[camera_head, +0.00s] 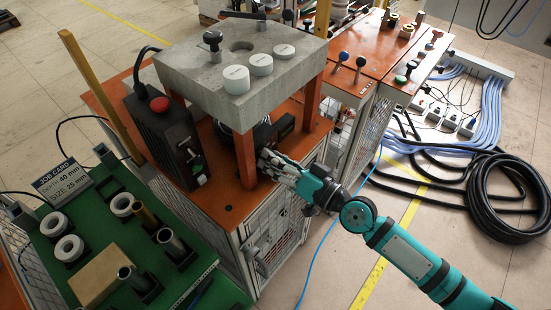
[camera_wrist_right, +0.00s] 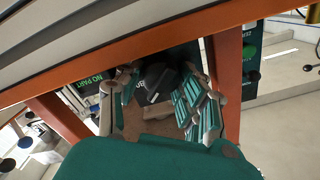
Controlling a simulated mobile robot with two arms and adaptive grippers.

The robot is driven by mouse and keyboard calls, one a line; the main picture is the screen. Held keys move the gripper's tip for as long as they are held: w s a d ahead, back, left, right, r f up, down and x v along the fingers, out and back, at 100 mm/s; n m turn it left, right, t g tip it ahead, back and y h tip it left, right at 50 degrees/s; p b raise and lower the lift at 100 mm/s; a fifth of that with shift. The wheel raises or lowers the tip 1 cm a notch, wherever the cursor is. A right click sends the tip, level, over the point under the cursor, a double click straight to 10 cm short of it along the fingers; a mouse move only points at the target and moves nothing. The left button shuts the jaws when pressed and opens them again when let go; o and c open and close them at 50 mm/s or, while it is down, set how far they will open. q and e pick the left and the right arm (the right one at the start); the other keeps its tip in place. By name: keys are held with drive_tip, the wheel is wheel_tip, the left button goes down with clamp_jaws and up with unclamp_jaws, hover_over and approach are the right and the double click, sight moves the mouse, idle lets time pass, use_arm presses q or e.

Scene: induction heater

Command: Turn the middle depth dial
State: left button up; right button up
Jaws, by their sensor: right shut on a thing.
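My right gripper (camera_head: 268,160) reaches in under the grey block (camera_head: 190,65), beside the front orange post (camera_head: 246,158). In the right wrist view its fingers (camera_wrist_right: 160,80) close around a dark, block-like part (camera_wrist_right: 158,88). I cannot tell for sure that this part is the middle depth dial, as fingers and shadow hide much of it. A black box (camera_head: 283,128) sits under the grey block just behind the gripper in the head view. My left gripper is not in view.
A black box with a red button (camera_head: 159,104) stands left. A job card (camera_head: 62,184) reads depth 40 mm, size 25 mm. A "NO PART" display (camera_wrist_right: 88,82) shows. Orange posts flank the gripper closely.

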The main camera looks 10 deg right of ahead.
drive_tip(key=shift+r, duration=0.1)
drive_tip(key=o, duration=1.1)
drive_tip(key=shift+o, duration=0.2)
drive_tip(key=v, duration=1.2)
